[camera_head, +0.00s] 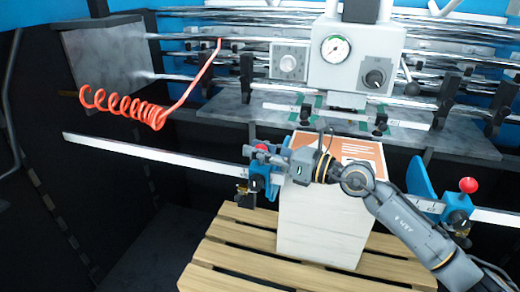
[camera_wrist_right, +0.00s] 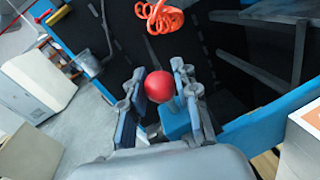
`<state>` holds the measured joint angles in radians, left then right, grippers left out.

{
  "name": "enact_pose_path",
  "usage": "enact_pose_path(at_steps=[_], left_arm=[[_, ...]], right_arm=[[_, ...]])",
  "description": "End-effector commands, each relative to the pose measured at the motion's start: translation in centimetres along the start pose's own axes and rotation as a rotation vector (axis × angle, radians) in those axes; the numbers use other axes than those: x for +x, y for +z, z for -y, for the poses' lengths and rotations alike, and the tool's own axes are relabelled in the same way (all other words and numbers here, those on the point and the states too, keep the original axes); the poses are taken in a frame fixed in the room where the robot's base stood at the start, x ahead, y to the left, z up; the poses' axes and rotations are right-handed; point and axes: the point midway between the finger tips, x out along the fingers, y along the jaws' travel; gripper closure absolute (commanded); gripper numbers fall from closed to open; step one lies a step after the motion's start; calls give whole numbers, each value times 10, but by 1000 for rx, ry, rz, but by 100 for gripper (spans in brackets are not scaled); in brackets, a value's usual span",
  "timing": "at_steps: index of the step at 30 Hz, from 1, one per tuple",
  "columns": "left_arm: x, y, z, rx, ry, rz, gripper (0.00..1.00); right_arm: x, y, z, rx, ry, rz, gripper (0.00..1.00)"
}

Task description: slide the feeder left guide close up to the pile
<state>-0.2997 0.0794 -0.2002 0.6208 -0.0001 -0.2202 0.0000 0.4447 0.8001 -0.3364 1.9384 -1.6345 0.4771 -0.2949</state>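The pile (camera_head: 325,222) is a tall white stack with an orange and white top sheet. The feeder left guide (camera_head: 258,184) is a blue piece on the metal rail, just left of the pile's upper left edge; my gripper partly covers it. Its red knob (camera_wrist_right: 160,87) sits between the fingertips of my right gripper (camera_wrist_right: 162,88) in the wrist view. The fingers straddle the knob, with a thin gap seen at its right side. In the head view my right gripper (camera_head: 272,155) reaches leftward across the pile's top front. My left gripper is out of view.
The metal rail (camera_head: 165,154) runs across the front, clear to the left of the left guide. The right guide (camera_head: 422,182), blue with a red knob (camera_head: 468,185), stands right of the pile. A wooden pallet (camera_head: 225,262) is underneath. An orange coiled hose (camera_head: 125,106) hangs at upper left.

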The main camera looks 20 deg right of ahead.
Motion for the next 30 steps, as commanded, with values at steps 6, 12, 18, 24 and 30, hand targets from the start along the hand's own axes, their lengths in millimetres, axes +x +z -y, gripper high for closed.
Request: enact_pose_path(at_steps=[6, 12, 18, 24, 30], left_arm=[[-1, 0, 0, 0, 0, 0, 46], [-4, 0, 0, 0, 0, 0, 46], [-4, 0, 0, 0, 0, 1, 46], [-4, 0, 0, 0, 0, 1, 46], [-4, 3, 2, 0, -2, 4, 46]], right_arm=[[0, 1, 0, 0, -1, 0, 100], [3, 1, 0, 0, -1, 2, 100], [3, 1, 0, 0, -1, 2, 50], [3, 0, 0, 0, -1, 1, 46], [-1, 0, 0, 1, -1, 0, 46]])
